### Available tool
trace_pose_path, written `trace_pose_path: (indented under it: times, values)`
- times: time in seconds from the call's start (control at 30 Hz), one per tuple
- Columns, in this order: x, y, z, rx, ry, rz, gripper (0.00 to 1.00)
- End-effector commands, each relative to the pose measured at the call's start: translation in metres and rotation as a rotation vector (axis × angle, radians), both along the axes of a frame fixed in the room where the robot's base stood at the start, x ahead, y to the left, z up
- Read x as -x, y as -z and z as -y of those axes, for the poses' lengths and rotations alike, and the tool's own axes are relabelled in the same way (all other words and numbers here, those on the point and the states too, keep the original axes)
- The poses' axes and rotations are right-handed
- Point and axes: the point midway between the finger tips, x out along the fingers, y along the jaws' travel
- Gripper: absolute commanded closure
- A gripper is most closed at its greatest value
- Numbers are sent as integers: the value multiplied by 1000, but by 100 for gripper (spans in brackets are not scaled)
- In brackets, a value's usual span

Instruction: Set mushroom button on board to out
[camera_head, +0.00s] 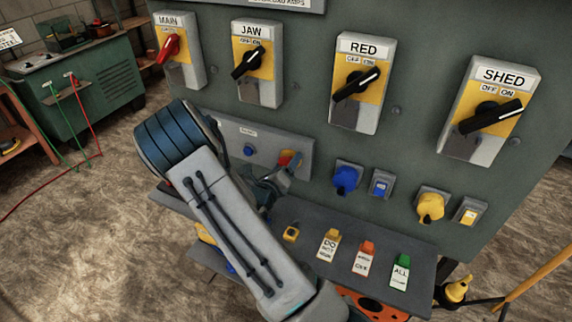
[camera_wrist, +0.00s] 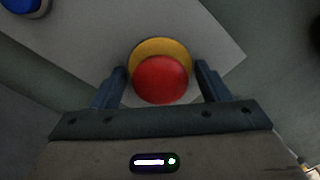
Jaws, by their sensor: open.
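The red mushroom button (camera_wrist: 160,80) sits on a yellow collar (camera_wrist: 160,46) on a grey panel. In the head view the button (camera_head: 285,158) shows on the small grey plate of the board (camera_head: 225,130), partly hidden by my gripper. My gripper (camera_wrist: 162,72) is open, with one finger on each side of the red cap. A gap shows between the cap and each finger, at least from this angle. In the head view my gripper (camera_head: 280,175) is in front of the button, and my arm covers the lower left of the board. I cannot tell whether the button is in or out.
A blue button (camera_head: 249,150) is left of the mushroom button and shows in the wrist view's corner (camera_wrist: 22,4). Rotary switches, such as JAW (camera_head: 246,62), line the board above. A shelf (camera_head: 300,210) with tags and padlocks juts out below. Blue and yellow plugs (camera_head: 345,179) stand at right.

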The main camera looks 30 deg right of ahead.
Motion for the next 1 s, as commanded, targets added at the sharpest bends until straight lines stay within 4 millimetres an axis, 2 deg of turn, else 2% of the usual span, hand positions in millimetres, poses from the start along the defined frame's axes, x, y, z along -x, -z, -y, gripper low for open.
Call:
trace_pose_path:
  times: [0.1,0.3,0.33,0.57,0.77,0.8,0.83,0.87,1.0]
  values:
    - [0,0,0,0,0,0,34]
    - [0,0,0,0,0,0,89]
    - [0,0,0,0,0,0,94]
    - [10,-1,-12,-1,0,-1,94]
    - [9,1,-13,-2,-1,-2,94]
    - [9,1,-13,-2,-1,-2,42]
    - [9,1,-13,-2,-2,-1,34]
    - [9,1,-13,-2,-2,-1,31]
    - [9,0,-12,-1,0,-1,31]
